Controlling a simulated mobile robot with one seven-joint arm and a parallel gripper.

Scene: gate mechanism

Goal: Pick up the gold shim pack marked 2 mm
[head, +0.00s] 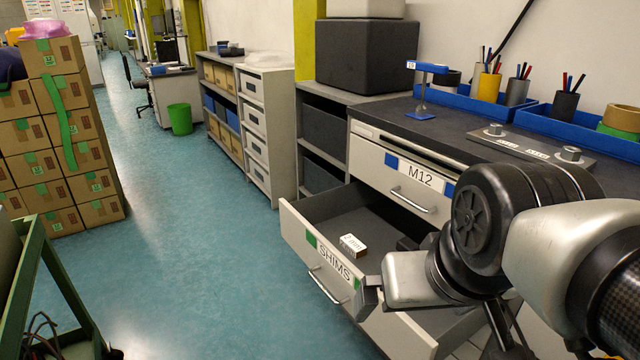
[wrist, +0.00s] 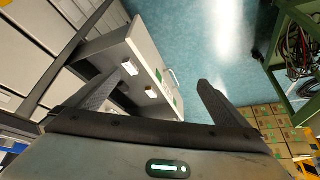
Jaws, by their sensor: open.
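The open drawer labelled SHIMS (head: 333,264) holds a small pale block (head: 352,244) with a white printed top and a brownish side; its marking is too small to read surely. In the wrist view two small pale blocks show inside the drawer: one (wrist: 130,68) by the left fingertip, another (wrist: 151,94) nearer. I cannot tell which one is the 2 mm pack. My gripper (head: 368,297) is by the drawer front, right of the SHIMS label in the head view. In the wrist view its fingers (wrist: 166,75) are spread apart with nothing between them.
The closed M12 drawer (head: 410,180) and the dark worktop (head: 450,130) are above the open drawer. A blue stand (head: 424,90) and pen cups stand on top. A green cart (head: 50,290) and stacked cartons (head: 70,140) are at left. The blue floor between is clear.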

